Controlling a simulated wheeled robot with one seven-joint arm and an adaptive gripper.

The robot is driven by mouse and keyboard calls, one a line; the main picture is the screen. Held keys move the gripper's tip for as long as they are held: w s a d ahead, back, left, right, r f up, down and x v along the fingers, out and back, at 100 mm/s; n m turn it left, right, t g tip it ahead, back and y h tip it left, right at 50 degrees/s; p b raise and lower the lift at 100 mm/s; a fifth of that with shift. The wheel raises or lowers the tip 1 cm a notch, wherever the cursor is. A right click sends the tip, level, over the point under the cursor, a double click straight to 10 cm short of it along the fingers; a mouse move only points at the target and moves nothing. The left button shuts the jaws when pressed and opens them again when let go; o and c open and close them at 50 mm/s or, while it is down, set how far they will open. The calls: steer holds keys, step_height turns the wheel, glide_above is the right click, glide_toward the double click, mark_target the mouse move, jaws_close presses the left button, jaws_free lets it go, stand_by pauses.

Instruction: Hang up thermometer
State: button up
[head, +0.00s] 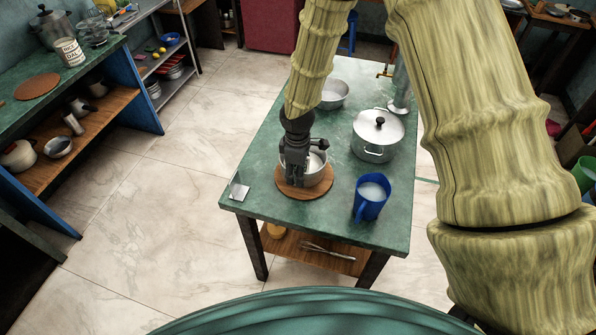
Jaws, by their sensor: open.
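My gripper (297,172) is open and points down at a small metal pot (322,170) near the front of the green table (228,200). It overlaps the pot's left side in this view, and I cannot tell whether it touches the pot. The pot stands on a round wooden board (294,191). I cannot make out a thermometer; it may be hidden by my gripper or too small to see. I cannot make out a place to hang it either.
A blue jug (369,200) with pale contents stands right of the board. A lidded pot (378,138) and a metal bowl (334,95) stand behind. A small pale square (240,191) lies at the left edge. Shelves (84,130) stand left across open floor.

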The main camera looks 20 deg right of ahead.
steer(key=r, duration=1.1)
steer(key=shift+s+a+r, duration=0.1)
steer(key=shift+s+r, duration=0.1)
steer(key=shift+r, duration=0.1)
